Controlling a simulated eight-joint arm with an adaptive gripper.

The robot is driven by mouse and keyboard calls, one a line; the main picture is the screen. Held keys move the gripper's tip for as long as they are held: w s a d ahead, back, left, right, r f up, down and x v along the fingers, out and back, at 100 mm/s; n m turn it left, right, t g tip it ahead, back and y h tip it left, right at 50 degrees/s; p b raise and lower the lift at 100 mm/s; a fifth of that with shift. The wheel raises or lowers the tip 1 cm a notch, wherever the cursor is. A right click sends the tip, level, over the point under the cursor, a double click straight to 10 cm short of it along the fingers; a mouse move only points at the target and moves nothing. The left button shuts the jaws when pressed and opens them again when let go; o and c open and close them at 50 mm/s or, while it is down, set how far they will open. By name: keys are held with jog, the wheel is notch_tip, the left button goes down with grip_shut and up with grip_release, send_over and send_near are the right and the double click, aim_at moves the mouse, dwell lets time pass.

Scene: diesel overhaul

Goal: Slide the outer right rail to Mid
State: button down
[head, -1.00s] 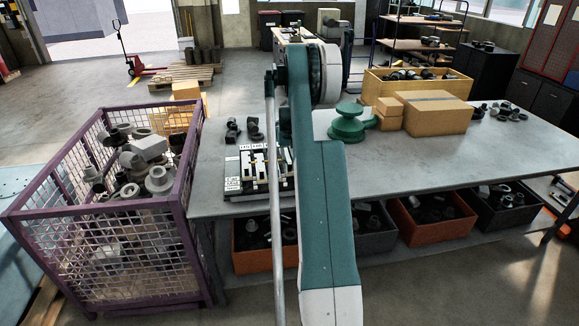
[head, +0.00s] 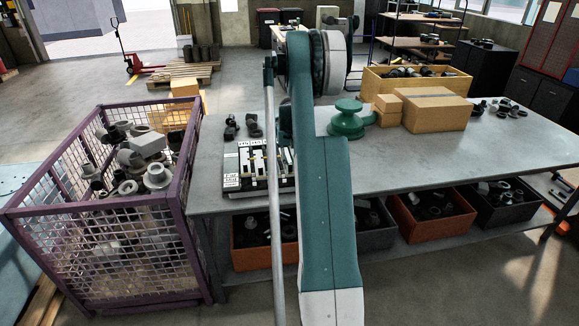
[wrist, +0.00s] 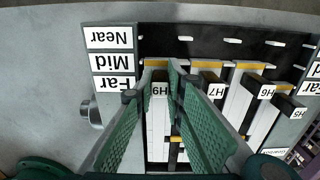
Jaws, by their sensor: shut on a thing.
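The rail board (head: 233,169) lies on the left part of the table in the head view, partly covered by my arm. In the wrist view it appears upside down, with Near, Mid and Far labels (wrist: 110,62) at the left. The outermost rail (wrist: 158,130) beside these labels, apparently marked H9, is white with an orange band. My gripper (wrist: 164,68) has its two green fingers closed around this rail near the Far label. The exact grip contact is partly hidden by the fingers. My gripper is hidden behind the arm in the head view.
Neighbouring rails (wrist: 238,100) stand close to the right finger in the wrist view. A green round part (head: 347,120) and cardboard boxes (head: 436,110) stand on the table (head: 400,165). A purple mesh bin (head: 110,240) stands at the left. The table's front middle is clear.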

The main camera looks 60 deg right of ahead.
jog(key=c, duration=2.4)
grip_release()
jog(key=shift+o, duration=0.2)
notch_tip(320, 180, up, 12)
